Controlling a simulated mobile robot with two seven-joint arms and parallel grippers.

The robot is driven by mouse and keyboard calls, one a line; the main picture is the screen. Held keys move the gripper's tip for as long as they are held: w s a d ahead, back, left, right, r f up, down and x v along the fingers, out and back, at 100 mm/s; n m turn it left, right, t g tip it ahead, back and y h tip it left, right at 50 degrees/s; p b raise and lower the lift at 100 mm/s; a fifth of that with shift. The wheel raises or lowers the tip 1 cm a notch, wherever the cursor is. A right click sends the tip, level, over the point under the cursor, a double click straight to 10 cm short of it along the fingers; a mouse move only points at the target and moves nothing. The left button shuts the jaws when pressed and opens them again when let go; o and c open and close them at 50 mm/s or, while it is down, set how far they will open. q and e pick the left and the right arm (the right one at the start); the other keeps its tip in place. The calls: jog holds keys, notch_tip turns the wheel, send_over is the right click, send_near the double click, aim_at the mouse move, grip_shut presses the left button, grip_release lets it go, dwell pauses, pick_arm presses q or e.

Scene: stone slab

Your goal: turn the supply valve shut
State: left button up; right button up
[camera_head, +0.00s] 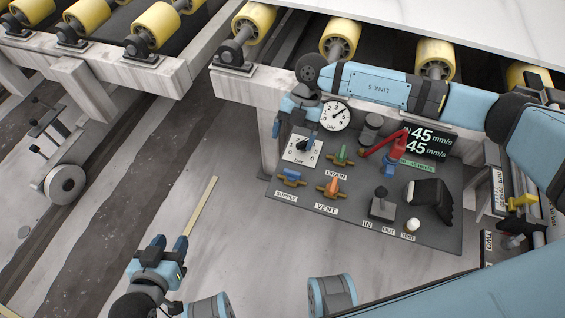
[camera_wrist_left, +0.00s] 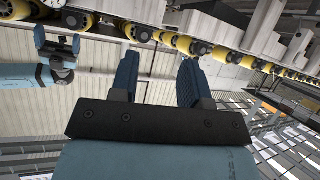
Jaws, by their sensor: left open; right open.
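The supply valve (camera_head: 291,177) has a blue handle and sits at the left front of the dark control panel, above the SUPPLY label. Its handle lies roughly crosswise, tilted slightly. My right gripper (camera_head: 294,130) is open above the panel's left rear, over the lower gauge and apart from the supply valve. My left gripper (camera_head: 170,243) is open and empty, low at the left over the pale floor, well away from the panel. The left wrist view shows its two spread fingers (camera_wrist_left: 158,80) with nothing between them.
An orange vent valve (camera_head: 332,188) and a green drain valve (camera_head: 341,155) stand close to the supply valve. Two dial gauges (camera_head: 336,115), a red lever (camera_head: 384,142), a joystick (camera_head: 382,203) and a speed display (camera_head: 428,141) share the panel (camera_head: 330,222). Yellow rollers (camera_head: 340,38) line the back.

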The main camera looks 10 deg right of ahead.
aim_at(292, 171)
jog(key=shift+h, duration=0.7)
jog(key=f+b, duration=0.1)
jog(key=f, duration=0.3)
jog(key=s+f+b, duration=0.1)
jog(key=f, duration=0.3)
jog(key=s+f, duration=0.1)
jog(key=f, duration=0.4)
jog(key=shift+a+b, duration=0.2)
jog(key=shift+b, duration=0.2)
jog(key=shift+r, duration=0.1)
jog(key=c, duration=0.9)
